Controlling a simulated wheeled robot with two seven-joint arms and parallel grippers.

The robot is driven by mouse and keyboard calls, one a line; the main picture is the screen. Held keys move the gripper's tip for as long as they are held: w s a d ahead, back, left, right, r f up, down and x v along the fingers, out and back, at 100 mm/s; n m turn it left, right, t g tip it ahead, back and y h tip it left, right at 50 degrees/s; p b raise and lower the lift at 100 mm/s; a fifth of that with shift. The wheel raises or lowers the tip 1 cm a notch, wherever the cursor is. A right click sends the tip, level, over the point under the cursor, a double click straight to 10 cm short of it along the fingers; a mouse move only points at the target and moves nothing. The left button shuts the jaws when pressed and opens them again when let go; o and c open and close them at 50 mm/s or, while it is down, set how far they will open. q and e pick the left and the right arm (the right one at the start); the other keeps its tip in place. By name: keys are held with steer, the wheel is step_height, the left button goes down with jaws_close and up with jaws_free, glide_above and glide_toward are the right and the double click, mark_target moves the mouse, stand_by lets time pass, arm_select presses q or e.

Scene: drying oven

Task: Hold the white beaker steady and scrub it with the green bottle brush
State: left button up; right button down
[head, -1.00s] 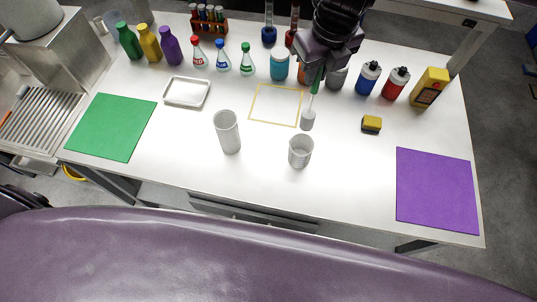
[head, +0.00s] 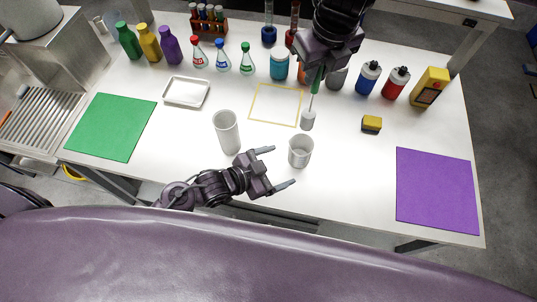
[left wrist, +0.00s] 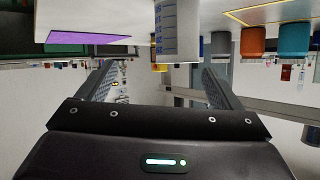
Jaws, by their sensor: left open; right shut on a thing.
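The white beaker (head: 300,152) stands upright on the table, right of a taller white cylinder. My left gripper (head: 282,166) is open, with its fingertips just left of the beaker and apart from it. In the left wrist view, the beaker (left wrist: 178,32) with blue marks shows ahead, beyond the two spread fingers. My right gripper (head: 322,62) is shut on the green handle of the bottle brush (head: 316,82). The brush hangs down, its pale head (head: 308,120) behind the beaker, near the yellow outline's right corner. Whether the head touches the table is unclear.
The tall white cylinder (head: 227,133) stands close behind my left gripper. A yellow sponge (head: 371,123) and a purple mat (head: 436,190) lie to the right. A white tray (head: 186,92) and green mat (head: 112,127) lie left. Bottles and flasks line the back.

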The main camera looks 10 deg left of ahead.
arm_select(q)
steer(key=w+a+r+n, duration=0.1)
steer(key=a, duration=0.1)
glide_toward(309, 143)
steer(key=x, duration=0.6)
steer(key=shift+w+d+f, duration=0.1)
steer(key=shift+w+d, duration=0.05)
steer(key=shift+d, duration=0.15)
steer(key=shift+c, duration=0.5)
steer(key=c, duration=1)
steer(key=shift+o, duration=0.2)
arm_select(e)
steer(key=shift+f, duration=8.2)
